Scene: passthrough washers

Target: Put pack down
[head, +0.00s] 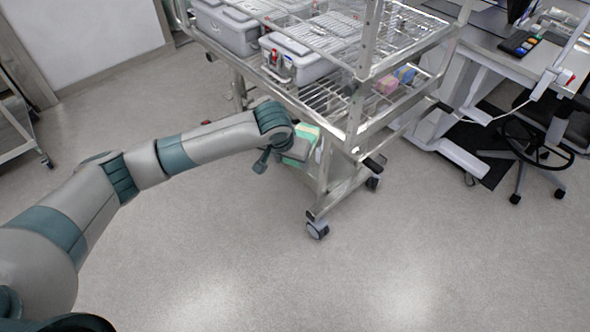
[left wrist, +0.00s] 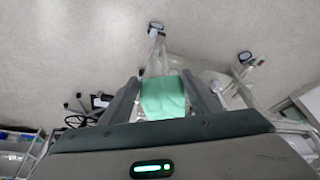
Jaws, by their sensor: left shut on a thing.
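The pack (head: 301,145) is a light green bundle with a pale edge, low beside the wire-shelf cart in the head view. My left gripper (head: 278,157) is at its left end, partly hidden by the wrist. In the left wrist view the green pack (left wrist: 162,98) sits between the two dark fingers of my left gripper (left wrist: 164,92), which is shut on it. I cannot tell whether the pack touches the cart. My right gripper is in neither view.
The metal cart (head: 350,150) has wire shelves and casters. Its upper shelf holds grey lidded boxes (head: 295,58); a lower one holds small pink and blue items (head: 387,84). A desk and office chair (head: 535,145) stand at right. The floor (head: 210,235) in front is clear.

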